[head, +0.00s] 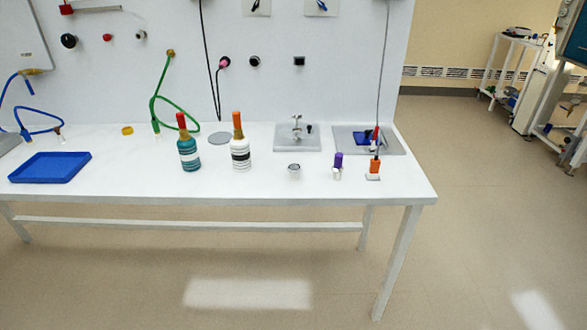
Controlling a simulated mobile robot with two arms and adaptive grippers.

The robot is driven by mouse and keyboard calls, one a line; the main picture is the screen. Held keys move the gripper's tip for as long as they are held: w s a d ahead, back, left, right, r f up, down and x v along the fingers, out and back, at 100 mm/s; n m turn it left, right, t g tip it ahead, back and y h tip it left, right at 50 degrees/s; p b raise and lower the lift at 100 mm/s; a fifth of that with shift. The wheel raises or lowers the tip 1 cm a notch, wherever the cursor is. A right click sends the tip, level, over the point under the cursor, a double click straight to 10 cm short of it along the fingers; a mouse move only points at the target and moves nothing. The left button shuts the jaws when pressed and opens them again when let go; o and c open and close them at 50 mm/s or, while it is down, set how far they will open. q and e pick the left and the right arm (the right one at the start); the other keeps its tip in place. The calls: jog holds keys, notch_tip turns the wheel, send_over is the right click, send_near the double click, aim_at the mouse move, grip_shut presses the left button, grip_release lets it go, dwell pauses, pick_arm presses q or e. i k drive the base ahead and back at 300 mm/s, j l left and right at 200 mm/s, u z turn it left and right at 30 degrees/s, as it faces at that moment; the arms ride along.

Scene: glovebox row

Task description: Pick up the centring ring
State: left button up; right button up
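A small grey metallic round piece (294,170) sits on the white table right of the middle, towards the front edge. It looks like the centring ring, but it is too small to tell for sure. A small yellow ring-shaped piece (127,130) lies at the back left of the table; I cannot tell exactly what it is. Neither of my grippers is in the head view. Nothing covers either round piece.
On the white table (130,178) stand a blue tray (50,167), a teal bottle (189,154), a white bottle (240,155), a purple-topped item (338,162) and an orange item (374,167). Grey plates lie behind. Green hose (158,97) hangs down. Front-centre tabletop is clear.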

aim_at(290, 168)
jog(key=i, duration=1.1)
